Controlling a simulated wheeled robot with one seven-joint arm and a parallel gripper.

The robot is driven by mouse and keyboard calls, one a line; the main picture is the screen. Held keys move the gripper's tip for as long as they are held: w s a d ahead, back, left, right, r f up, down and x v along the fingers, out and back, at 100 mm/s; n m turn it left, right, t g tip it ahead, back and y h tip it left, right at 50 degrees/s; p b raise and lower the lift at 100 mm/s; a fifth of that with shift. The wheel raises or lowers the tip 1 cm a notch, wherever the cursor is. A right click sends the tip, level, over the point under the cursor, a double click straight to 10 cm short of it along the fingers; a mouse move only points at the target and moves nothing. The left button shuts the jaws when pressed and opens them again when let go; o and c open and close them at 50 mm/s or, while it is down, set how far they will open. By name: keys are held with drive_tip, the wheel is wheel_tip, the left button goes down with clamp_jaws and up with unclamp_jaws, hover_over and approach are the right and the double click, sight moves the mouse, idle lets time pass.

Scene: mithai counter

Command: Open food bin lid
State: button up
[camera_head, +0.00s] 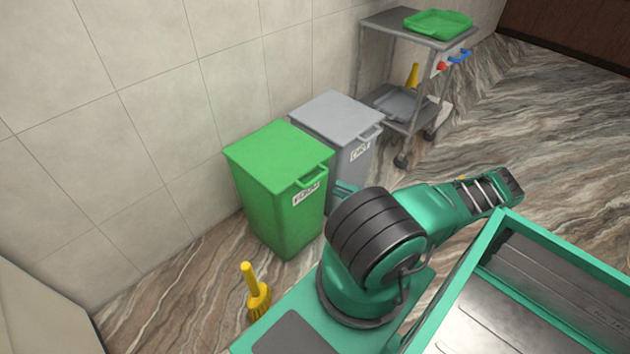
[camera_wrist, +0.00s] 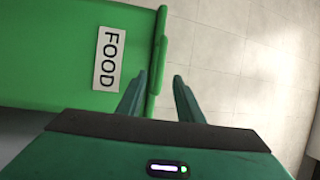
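The green food bin (camera_head: 283,210) stands against the wall, its lid (camera_head: 278,155) lying flat and shut on top. A green handle (camera_head: 312,177) sticks out from the lid's front edge above a white label. In the wrist view the FOOD label (camera_wrist: 108,58) is on the left, and the lid handle (camera_wrist: 160,52) shows just beyond my fingertips. My gripper (camera_wrist: 159,76) is open and empty, its fingers apart on either side of the handle's line. I cannot tell if either finger touches the bin.
A grey bin (camera_head: 340,125) with a shut lid stands right beside the green one. Behind it is a metal trolley (camera_head: 392,28) with a green tray (camera_head: 438,22) on top. A yellow brush (camera_head: 257,297) is on the floor left of my base. Floor at far right is clear.

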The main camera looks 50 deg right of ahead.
sight(317, 180)
drive_tip(key=x, duration=1)
drive_tip(key=shift+w+a, duration=0.1)
drive_tip(key=shift+w, duration=0.05)
drive_tip(key=shift+c, duration=0.2)
clamp_jaws()
